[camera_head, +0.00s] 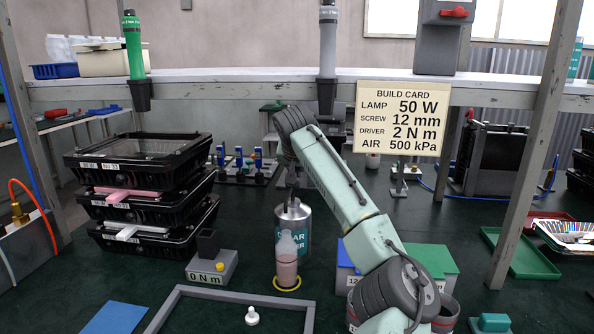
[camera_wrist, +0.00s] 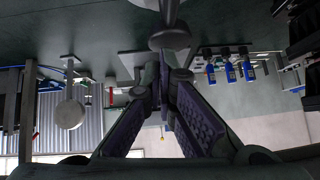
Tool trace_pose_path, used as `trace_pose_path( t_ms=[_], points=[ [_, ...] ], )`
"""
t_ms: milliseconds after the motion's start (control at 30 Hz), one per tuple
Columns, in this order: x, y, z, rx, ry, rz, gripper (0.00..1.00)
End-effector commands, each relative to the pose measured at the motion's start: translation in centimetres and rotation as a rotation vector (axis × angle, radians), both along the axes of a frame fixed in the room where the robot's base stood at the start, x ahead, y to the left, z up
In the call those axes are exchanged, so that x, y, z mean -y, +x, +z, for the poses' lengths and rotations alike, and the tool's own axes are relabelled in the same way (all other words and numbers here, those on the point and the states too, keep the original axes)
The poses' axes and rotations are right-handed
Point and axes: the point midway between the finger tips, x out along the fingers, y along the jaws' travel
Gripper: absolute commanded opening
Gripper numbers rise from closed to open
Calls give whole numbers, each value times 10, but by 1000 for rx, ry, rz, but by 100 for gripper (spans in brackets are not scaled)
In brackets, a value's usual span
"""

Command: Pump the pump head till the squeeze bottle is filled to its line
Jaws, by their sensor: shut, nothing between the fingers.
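The squeeze bottle (camera_head: 286,262) stands upright on a yellow ring in the head view. It is translucent, with pink liquid in its lower part and a clear upper part; I cannot make out its fill line. Just behind it stands a silver can (camera_head: 294,222) with a teal label, partly hidden by the bottle. My gripper (camera_head: 292,190) points down over the can's top, and the pump head is hard to make out there. In the wrist view my gripper (camera_wrist: 165,75) is shut and empty, with a rounded grey piece (camera_wrist: 170,38), apparently the pump head, just beyond the fingertips; contact is unclear.
A grey block marked 0 N m (camera_head: 211,268) is left of the bottle. Stacked black housings (camera_head: 140,150) stand at left. A blue and green box (camera_head: 430,258) is right, behind my arm.

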Motion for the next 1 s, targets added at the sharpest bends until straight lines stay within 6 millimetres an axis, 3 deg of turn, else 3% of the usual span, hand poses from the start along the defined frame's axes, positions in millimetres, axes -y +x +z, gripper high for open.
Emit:
trace_pose_path(
  t_ms=[267,667,833,1000],
  points=[
    [-1,0,-24,-4,4,3,0],
    [1,0,-26,-9,1,-1,0],
    [2,1,-13,-9,2,-2,0],
    [6,3,17,-4,2,0,0]
  ],
)
